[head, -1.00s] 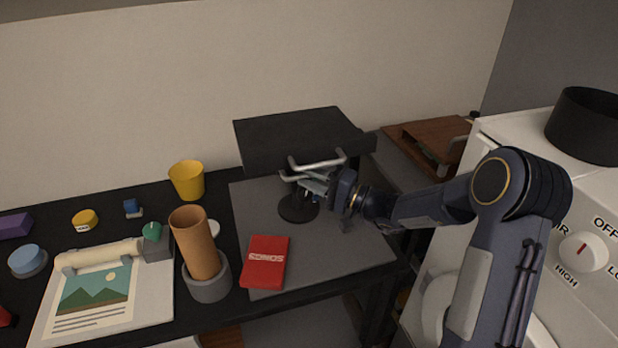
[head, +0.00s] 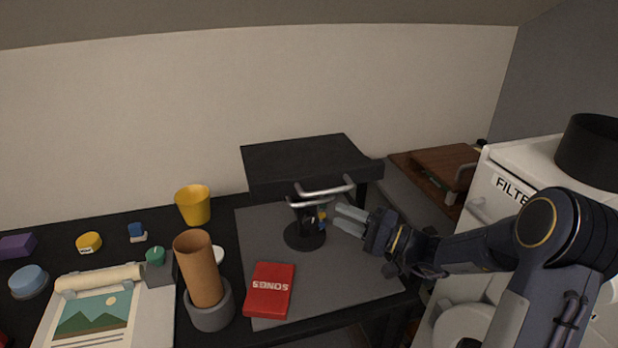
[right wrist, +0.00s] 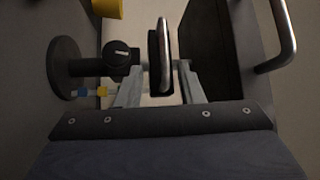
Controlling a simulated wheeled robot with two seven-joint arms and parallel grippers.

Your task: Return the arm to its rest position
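My right arm comes in from the right, and its gripper (head: 348,217) is over the grey mat, just right of a black round-based stand (head: 305,237). In the right wrist view its two fingers (right wrist: 158,82) are spread apart. A metal handle with a dark backing (right wrist: 163,55) shows in line with the gap, apparently beyond the fingertips, and I see nothing gripped. The stand shows at the left of that view (right wrist: 62,68), with a black knob (right wrist: 121,53) beside it. My left gripper is not in view.
A black raised shelf (head: 308,165) with metal handles (head: 326,191) stands over the grey mat (head: 375,280). A red book (head: 270,291), a brown tube in a grey holder (head: 199,268) and a yellow cup (head: 193,205) are to the left. A white appliance (head: 508,190) stands at right.

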